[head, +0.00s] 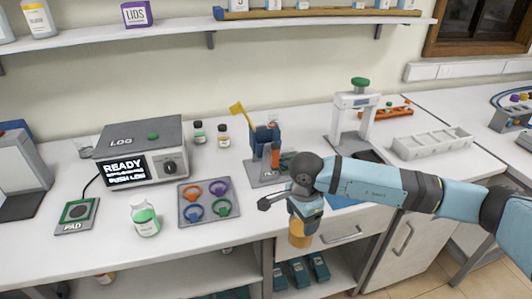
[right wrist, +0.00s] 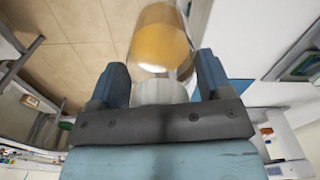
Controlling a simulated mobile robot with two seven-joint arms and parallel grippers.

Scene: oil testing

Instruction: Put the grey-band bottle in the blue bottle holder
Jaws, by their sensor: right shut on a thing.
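My right gripper (head: 304,207) is over the front edge of the counter, pointing down. It is shut on a clear bottle with amber contents (head: 300,236). In the right wrist view the same bottle (right wrist: 162,45) sits between the two fingers (right wrist: 160,88), its pale cap end nearest the palm. I cannot make out a grey band on it. A flat blue piece (head: 343,200) lies on the counter behind my arm, mostly hidden; I cannot tell whether it is the holder. My left gripper is not in view.
Two small bottles (head: 199,133) are behind. A white press (head: 353,118) and a white divided rack (head: 432,144) are right. Shelves lie under the counter.

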